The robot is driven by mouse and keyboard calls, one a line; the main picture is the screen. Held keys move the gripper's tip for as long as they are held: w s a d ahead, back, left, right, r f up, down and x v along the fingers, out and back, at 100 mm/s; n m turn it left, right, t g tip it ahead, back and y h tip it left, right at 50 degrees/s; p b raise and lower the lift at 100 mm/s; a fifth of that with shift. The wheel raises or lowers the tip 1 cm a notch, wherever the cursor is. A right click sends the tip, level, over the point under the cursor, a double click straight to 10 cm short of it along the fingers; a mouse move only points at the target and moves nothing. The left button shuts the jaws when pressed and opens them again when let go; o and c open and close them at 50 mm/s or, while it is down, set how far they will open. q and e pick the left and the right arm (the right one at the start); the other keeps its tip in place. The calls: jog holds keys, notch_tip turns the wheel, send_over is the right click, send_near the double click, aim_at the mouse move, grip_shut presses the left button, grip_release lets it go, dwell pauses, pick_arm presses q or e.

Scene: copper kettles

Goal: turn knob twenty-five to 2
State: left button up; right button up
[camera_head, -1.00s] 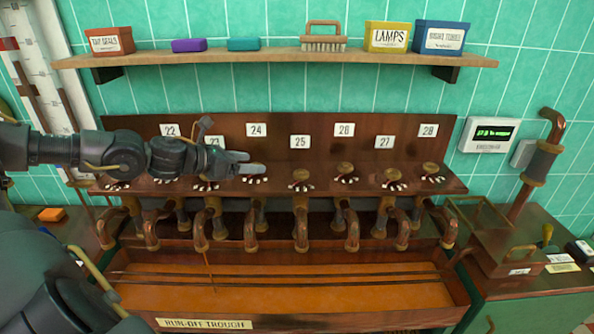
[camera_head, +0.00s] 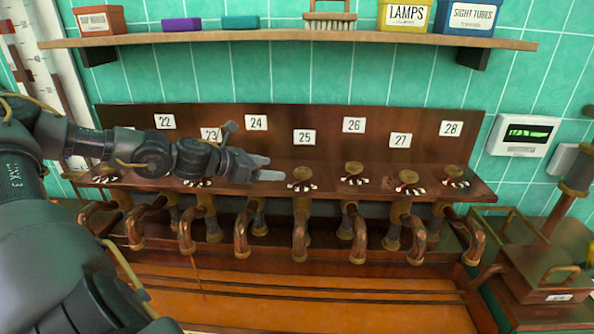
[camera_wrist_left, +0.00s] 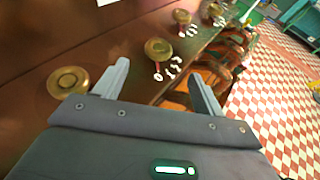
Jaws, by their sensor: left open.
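Knob twenty-five (camera_head: 302,174) is a round brass knob on the brown wooden ledge, below the white label 25 (camera_head: 304,137). White marks fan out in front of it, too small to read. In the left wrist view it appears to be the brass knob (camera_wrist_left: 158,48) ahead between the fingers, with a red pointer towards the marks. My left gripper (camera_head: 272,168) is open and empty, just left of this knob and apart from it. Its two fingers (camera_wrist_left: 158,84) show spread in the wrist view. My right gripper is not in view.
Knob 26 (camera_head: 354,168) and knob 27 (camera_head: 408,176) stand to the right. Another brass knob (camera_wrist_left: 68,82) lies left of the fingers in the wrist view. Copper pipes hang below the ledge over an orange trough (camera_head: 330,312). A shelf (camera_head: 290,37) with boxes runs above.

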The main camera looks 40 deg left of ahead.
aim_at(299, 171)
pick_arm(q)
jog(key=p+x, duration=0.1)
jog(key=x, duration=0.3)
jog(key=shift+w+a, duration=0.1)
jog(key=shift+w+f+p, duration=0.15)
jog(key=shift+w+p, duration=0.45)
jog(key=shift+p, duration=0.15)
jog(key=p+x, duration=0.1)
jog(key=x, duration=0.2)
jog(key=shift+w+d+p, duration=0.15)
jog(key=shift+d+p, duration=0.1)
jog(key=shift+p, duration=0.1)
jog(key=shift+w+d+f, duration=0.15)
jog(key=shift+w+f, duration=0.2)
jog(key=c, duration=1)
